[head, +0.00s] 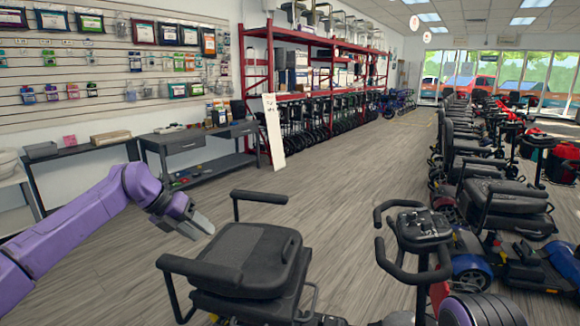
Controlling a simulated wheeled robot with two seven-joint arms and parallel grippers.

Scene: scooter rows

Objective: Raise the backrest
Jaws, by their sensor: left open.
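The nearest scooter's black backrest (250,247) lies folded down flat over its seat. Its two armrests stick out, one at the far side (259,197) and one at the near left (200,270). My left gripper (204,224) reaches in from the left on a purple arm. It is open and empty, just left of the backrest and above the near armrest, apparently not touching either. My right gripper is out of view; a dark and purple part of mine shows at the bottom right.
The scooter's tiller and handlebar (420,228) stand to the right of the seat. A row of parked scooters (490,195) lines the right side. A grey workbench (200,145) and red racks (315,80) stand behind. The wooden floor (350,190) between is clear.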

